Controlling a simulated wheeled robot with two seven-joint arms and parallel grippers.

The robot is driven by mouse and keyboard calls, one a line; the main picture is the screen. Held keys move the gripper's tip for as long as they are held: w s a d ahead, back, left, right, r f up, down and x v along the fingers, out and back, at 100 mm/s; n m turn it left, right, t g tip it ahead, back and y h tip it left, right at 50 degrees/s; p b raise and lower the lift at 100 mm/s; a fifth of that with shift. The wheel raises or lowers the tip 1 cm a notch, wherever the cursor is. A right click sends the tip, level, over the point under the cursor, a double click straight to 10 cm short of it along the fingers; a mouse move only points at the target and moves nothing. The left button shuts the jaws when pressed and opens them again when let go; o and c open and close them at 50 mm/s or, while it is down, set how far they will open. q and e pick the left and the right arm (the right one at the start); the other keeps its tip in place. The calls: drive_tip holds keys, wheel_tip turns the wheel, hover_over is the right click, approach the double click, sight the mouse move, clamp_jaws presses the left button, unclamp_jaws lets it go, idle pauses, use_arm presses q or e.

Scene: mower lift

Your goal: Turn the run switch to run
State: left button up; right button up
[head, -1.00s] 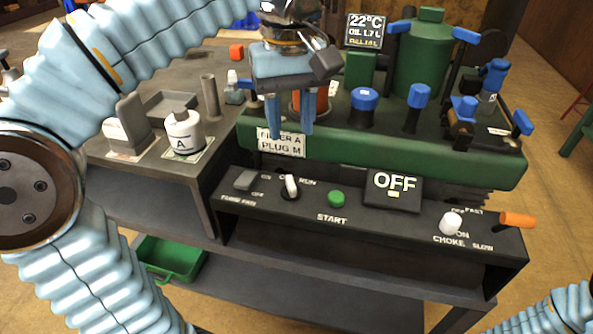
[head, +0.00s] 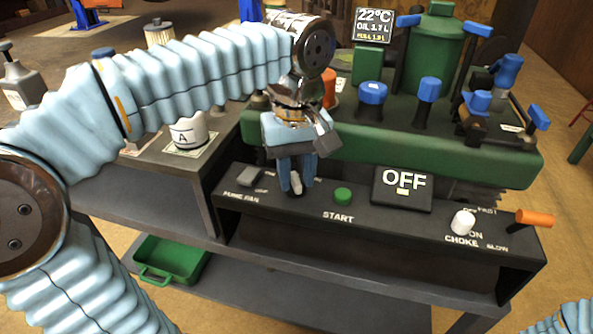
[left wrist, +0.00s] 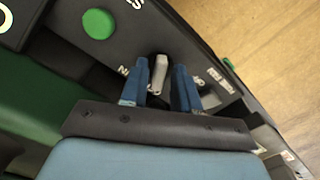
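The run switch (head: 297,184) is a small white lever on the dark control panel, left of the green START button (head: 342,195). My left gripper (head: 297,187) points down over it, with the two blue fingers on either side of the lever. In the left wrist view the run switch (left wrist: 158,72) stands between the spread fingers of the left gripper (left wrist: 161,67), closer to the left finger in that picture. Whether that finger touches it I cannot tell. The RUN lettering is largely hidden. The OFF display (head: 403,181) reads OFF. My right gripper is out of view.
The fume fan switch (head: 251,176) is close on the left. The choke knob (head: 463,221) and orange throttle lever (head: 534,218) are at the panel's right. The green engine deck (head: 430,150) rises behind the panel. A green tray (head: 172,260) is on the lower shelf.

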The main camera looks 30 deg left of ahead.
use_arm(q)
clamp_jaws()
drive_tip(key=shift+m, duration=0.3)
drive_tip(key=shift+r+m+p, duration=0.1)
drive_tip(key=shift+m+p, duration=0.4)
drive_tip(key=shift+m, duration=0.1)
drive_tip(key=m+p, duration=0.1)
drive_tip(key=m, duration=0.2)
drive_tip(key=shift+a+m, duration=0.1)
drive_tip(key=shift+m, duration=0.2)
drive_tip(key=m+p, duration=0.1)
drive_tip(key=m, duration=0.2)
drive_tip(key=shift+a+m+p, duration=0.1)
drive_tip(key=shift+m+p, duration=0.4)
drive_tip(key=shift+m, duration=1.2)
